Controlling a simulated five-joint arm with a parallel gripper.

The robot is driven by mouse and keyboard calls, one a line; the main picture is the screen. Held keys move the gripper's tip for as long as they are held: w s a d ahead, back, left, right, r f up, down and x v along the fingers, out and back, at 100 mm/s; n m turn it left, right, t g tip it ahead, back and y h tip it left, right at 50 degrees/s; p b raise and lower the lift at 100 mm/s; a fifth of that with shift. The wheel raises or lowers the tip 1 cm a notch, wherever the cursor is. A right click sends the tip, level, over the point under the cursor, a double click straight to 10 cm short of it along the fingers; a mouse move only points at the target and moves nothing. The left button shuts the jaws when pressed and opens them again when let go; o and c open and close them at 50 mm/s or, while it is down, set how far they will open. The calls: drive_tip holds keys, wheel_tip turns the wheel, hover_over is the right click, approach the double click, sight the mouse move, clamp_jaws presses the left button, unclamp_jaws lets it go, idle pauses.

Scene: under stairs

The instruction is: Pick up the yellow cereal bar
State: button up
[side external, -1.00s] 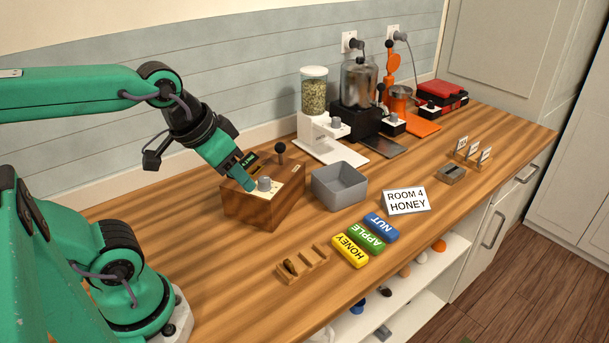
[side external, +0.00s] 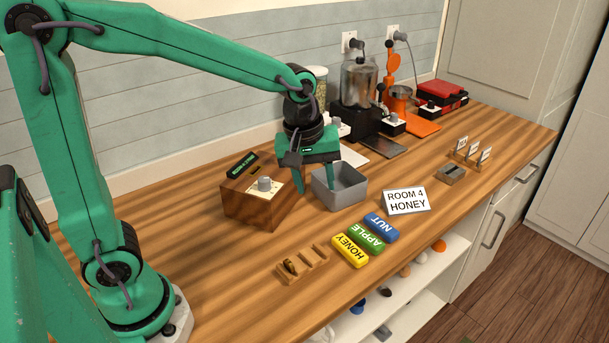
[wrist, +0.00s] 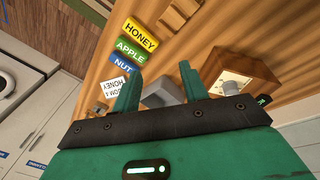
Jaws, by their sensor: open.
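The yellow cereal bar (side external: 350,251), labelled HONEY, lies flat on the wooden counter at the front of a row of bars. The green APPLE bar (side external: 367,238) and the blue NUT bar (side external: 382,226) lie beside it. In the wrist view the yellow bar (wrist: 140,35) is at the upper left, beyond my fingers. My gripper (side external: 314,185) is open and empty, pointing down above the counter between the wooden box and the grey bin, behind and left of the bars. Its two fingers also show apart in the wrist view (wrist: 158,85).
A grey bin (side external: 350,192) stands close beside my gripper. A wooden box (side external: 245,208) with a knob stands to its left. A ROOM 4 HONEY card (side external: 407,201) stands behind the bars. A slotted wooden rack (side external: 297,273) lies left of the yellow bar. Dispensers stand at the back.

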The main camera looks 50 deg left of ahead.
sight(351, 247)
drive_tip(key=w+d+f+n, duration=0.1)
drive_tip(key=w+f+n, duration=0.1)
drive_tip(key=f, duration=0.1)
drive_tip(key=w+d+f+n+g, duration=0.1)
drive_tip(key=w+d+f+n, duration=0.1)
drive_tip(key=w+f, duration=0.1)
drive_tip(key=w+d+f+n+g, duration=0.1)
drive_tip(key=w+f+n, duration=0.1)
drive_tip(key=f, duration=0.3)
drive_tip(key=shift+w+d+f+n, duration=0.2)
drive_tip(key=shift+d+n, duration=0.1)
drive_tip(key=shift+n, duration=0.1)
drive_tip(key=shift+f, duration=1.25)
drive_tip(key=shift+f, duration=0.1)
drive_tip(key=shift+w+f, duration=0.15)
drive_tip(key=shift+f, duration=2.35)
drive_tip(key=shift+c, duration=0.2)
drive_tip(key=c, duration=0.7)
